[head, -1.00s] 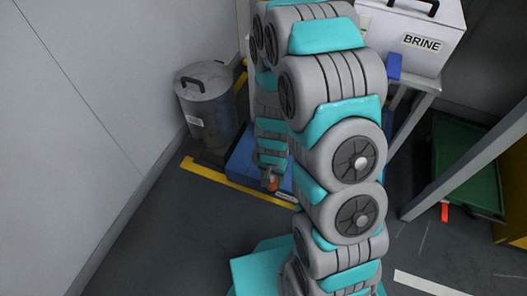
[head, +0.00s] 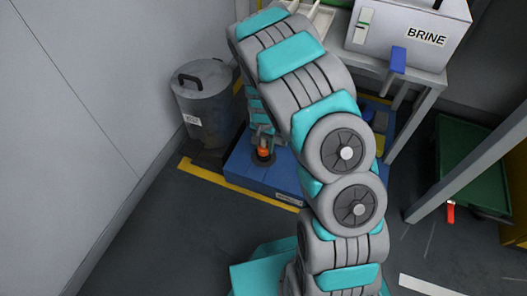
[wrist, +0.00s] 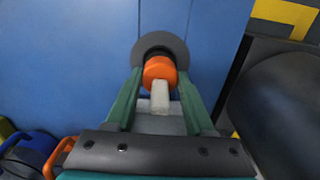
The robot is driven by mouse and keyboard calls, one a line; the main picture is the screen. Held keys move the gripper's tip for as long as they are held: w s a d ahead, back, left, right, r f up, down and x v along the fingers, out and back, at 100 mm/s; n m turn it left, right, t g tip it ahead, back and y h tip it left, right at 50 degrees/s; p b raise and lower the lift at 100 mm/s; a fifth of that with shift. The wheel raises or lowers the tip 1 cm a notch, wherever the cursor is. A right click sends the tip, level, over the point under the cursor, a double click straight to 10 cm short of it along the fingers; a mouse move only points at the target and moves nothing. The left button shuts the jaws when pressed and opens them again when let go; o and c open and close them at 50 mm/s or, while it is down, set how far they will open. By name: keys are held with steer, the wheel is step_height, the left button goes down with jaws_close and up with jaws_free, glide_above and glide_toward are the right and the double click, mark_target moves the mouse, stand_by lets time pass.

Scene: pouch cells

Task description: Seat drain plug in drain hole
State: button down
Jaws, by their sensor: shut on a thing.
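The drain plug (wrist: 160,71) has an orange body with a black part beyond it. My gripper (wrist: 160,84) is shut on it, with one green finger on each side. A grey ring (wrist: 181,45) surrounds the plug's far end on the blue surface. In the head view the orange plug (head: 264,152) stands over a dark round patch on top of the low blue platform (head: 240,170), below my gripper (head: 263,138). The drain hole's opening is hidden behind the plug. I cannot tell whether the plug is in it or just above it.
A grey lidded bin (head: 203,100) stands left of the platform and shows dark at right in the wrist view (wrist: 285,105). A bench with a white BRINE box (head: 415,35) stands behind. A blue and an orange item (wrist: 62,150) lie at lower left.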

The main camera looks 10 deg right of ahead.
mark_target(264, 147)
steer(key=shift+f+b, duration=0.4)
steer(key=shift+f, duration=1.4)
steer(key=shift+c, duration=1.3)
jaws_free()
steer(key=shift+r, duration=0.1)
